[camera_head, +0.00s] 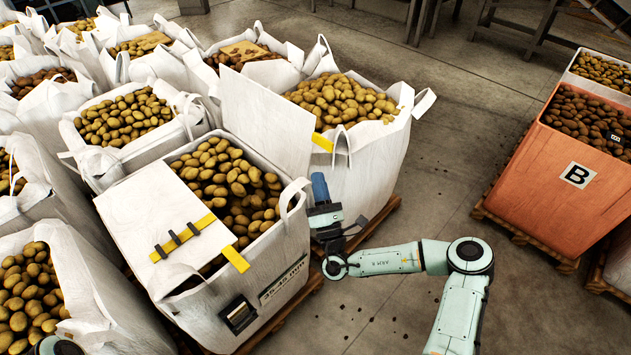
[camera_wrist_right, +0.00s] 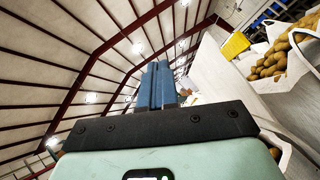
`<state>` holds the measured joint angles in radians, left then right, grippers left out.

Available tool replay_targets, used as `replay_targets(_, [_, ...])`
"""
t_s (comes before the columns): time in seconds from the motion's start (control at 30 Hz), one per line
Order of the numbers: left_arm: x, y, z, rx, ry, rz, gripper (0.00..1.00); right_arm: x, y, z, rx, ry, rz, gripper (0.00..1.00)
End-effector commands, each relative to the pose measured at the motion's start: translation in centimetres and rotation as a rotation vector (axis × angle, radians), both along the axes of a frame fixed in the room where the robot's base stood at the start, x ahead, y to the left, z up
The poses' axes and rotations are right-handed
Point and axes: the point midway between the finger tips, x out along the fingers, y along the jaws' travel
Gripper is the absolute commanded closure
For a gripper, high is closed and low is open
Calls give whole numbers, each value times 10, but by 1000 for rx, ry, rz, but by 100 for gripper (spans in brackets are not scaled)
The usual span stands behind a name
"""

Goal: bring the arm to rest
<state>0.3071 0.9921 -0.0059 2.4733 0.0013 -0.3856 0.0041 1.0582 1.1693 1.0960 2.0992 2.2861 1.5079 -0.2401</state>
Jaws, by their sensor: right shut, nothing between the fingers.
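My right gripper (camera_head: 319,178) has blue fingers and points upward, beside the right edge of the near open bag of potatoes (camera_head: 290,262). It is shut and empty. In the right wrist view its two blue fingers (camera_wrist_right: 157,70) stand together, pointing toward the roof. My right arm (camera_head: 388,261) is pale green; it comes in from the bottom right and bends at a dark-ringed elbow. My left gripper is not in view.
White bags of potatoes (camera_head: 365,170) crowd the left and middle, close to my right gripper. An orange crate marked B (camera_head: 572,205) stands on a pallet at the right. The concrete floor (camera_head: 455,130) between them is mostly clear, with a few dark bits. Metal stands are at the back.

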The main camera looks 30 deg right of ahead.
Motion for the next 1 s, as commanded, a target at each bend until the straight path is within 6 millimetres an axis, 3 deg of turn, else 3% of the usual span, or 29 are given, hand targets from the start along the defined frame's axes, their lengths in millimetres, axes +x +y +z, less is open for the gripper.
replay_targets(0.23, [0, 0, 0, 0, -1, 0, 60, -4, 2, 1, -2, 0, 1, 100])
replay_targets(0.33, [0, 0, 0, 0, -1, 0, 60, -5, 19, -1, -34, -1, 54, 100])
replay_targets(0.47, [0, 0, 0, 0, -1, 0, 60, -14, 80, -11, -162, -5, 250, 100])
replay_targets(0.53, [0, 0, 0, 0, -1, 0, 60, -29, 126, -23, -269, -7, 406, 100])
replay_targets(0.7, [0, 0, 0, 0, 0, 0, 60, -94, 228, -74, -575, -10, 793, 100])
replay_targets(0.8, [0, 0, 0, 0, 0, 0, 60, -145, 269, -114, -776, -18, 1006, 100])
replay_targets(0.9, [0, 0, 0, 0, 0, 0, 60, -202, 293, -160, -999, -33, 1206, 100])
replay_targets(1.0, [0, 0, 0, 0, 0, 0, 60, -259, 296, -212, -1253, -60, 1388, 100])
